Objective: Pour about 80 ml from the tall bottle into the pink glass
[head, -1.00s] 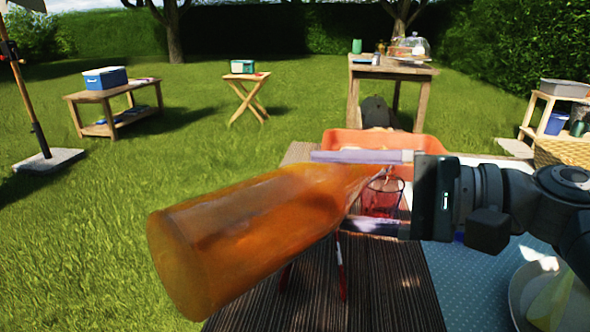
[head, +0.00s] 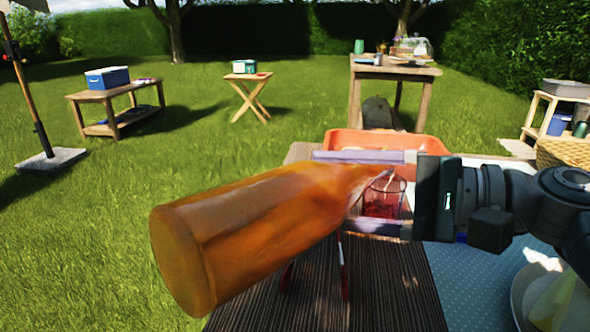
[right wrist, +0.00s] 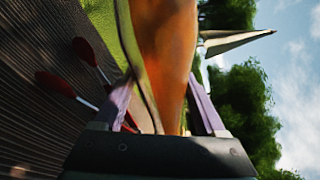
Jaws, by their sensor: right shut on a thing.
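The tall bottle (head: 245,232), orange and see-through, is tipped well over in the head view. Its base points to the lower left and its neck to the upper right, close to the rim of the pink glass (head: 383,200). My right gripper (head: 333,190) is shut on the bottle, with one finger above and one below it. The bottle also fills the middle of the right wrist view (right wrist: 165,50). The glass stands upright behind the fingers, partly hidden, with darker red in its lower part. Whether liquid is flowing is unclear. My left gripper is not in view.
An orange tray (head: 420,145) lies behind the glass. A dark slatted mat (head: 390,290) and a blue dotted cloth (head: 470,285) cover the table. Red-handled cutlery (head: 343,270) lies below the bottle. A pale plate (head: 520,295) is at the lower right.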

